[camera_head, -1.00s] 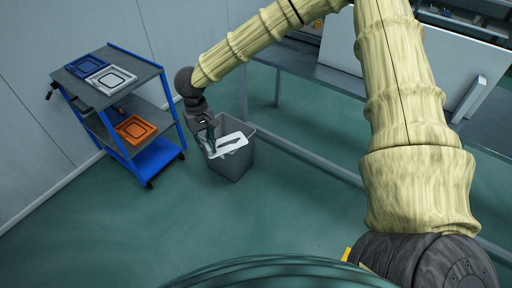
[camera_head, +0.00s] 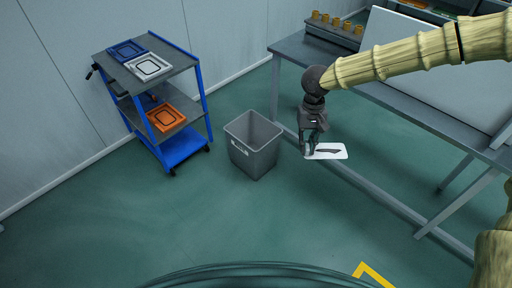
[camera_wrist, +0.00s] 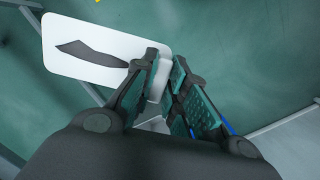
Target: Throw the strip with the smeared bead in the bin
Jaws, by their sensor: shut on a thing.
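A white strip (camera_head: 338,151) with a dark smeared bead, wide at one end and tapering, hangs out to the right of my gripper (camera_head: 308,153). In the wrist view my gripper (camera_wrist: 168,85) is shut on one end of the strip (camera_wrist: 75,62), and the bead shows on its face. The grey bin (camera_head: 240,160) stands on the floor to the left of the gripper, open at the top. The strip is outside the bin's outline, apart from it. The bin's floor is mostly in shadow.
A blue cart (camera_head: 183,148) with framed panels on its shelves stands left of the bin. A grey table (camera_head: 395,95) with a large pale panel (camera_head: 430,70) is behind and right of my gripper. The green floor in front is clear.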

